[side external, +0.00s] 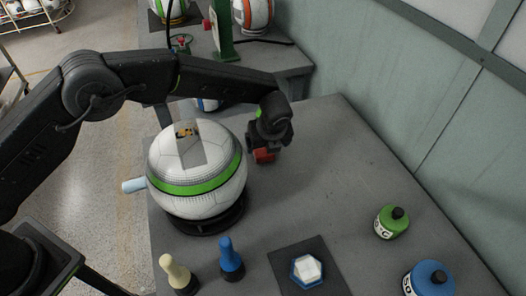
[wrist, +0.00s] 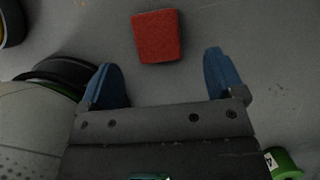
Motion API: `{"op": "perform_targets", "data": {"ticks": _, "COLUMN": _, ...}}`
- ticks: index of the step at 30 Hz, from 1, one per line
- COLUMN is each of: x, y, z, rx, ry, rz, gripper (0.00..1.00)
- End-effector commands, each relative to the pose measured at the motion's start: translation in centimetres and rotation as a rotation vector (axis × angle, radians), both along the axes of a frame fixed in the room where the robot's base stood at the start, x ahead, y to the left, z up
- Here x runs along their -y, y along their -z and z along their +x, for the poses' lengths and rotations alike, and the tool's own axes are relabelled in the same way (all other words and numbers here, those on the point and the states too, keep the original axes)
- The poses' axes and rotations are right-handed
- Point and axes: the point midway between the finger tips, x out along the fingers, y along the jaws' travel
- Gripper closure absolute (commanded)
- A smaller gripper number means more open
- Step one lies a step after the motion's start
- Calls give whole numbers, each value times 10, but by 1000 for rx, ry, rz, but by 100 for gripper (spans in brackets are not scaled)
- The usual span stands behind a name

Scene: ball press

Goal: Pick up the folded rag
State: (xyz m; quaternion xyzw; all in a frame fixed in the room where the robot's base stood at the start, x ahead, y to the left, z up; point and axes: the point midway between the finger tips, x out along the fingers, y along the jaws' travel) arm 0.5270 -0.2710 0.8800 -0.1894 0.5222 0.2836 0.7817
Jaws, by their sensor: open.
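The folded rag, a small red rectangular pad (wrist: 157,36), lies flat on the grey table, near the top middle of the wrist view. In the side view a bit of the red rag (side external: 263,156) shows just under my gripper (side external: 268,138). In the wrist view my gripper (wrist: 161,72) is open, with its two blue fingers apart and nothing between them. The rag is just beyond the fingertips, roughly centred on the gap. The side view hides most of the rag behind the gripper.
A white ball with a green band (side external: 197,175) sits on a black ring stand, close left of my gripper. The table's right middle is clear.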

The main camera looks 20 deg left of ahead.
Motion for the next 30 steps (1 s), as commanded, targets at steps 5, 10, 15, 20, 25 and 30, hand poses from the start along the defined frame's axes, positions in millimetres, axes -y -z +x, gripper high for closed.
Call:
{"op": "perform_targets", "data": {"ticks": 5, "x": -7, "y": 15, "z": 4, "rx": -2, "ry": -2, "rz": 0, "gripper": 12}}
{"op": "perform_targets", "data": {"ticks": 10, "x": -15, "y": 38, "z": 12, "rx": -1, "ry": 0, "rz": 0, "gripper": 12}}
{"op": "perform_targets", "data": {"ticks": 15, "x": -18, "y": 48, "z": 16, "rx": 1, "ry": -1, "rz": -1, "gripper": 12}}
{"op": "perform_targets", "data": {"ticks": 20, "x": -18, "y": 49, "z": 16, "rx": 2, "ry": -1, "rz": 0, "gripper": 12}}
{"op": "perform_targets", "data": {"ticks": 25, "x": -18, "y": 48, "z": 16, "rx": 2, "ry": -1, "rz": 0, "gripper": 23}}
{"op": "perform_targets", "data": {"ticks": 30, "x": -18, "y": 48, "z": 16, "rx": 2, "ry": -1, "rz": 0, "gripper": 39}}
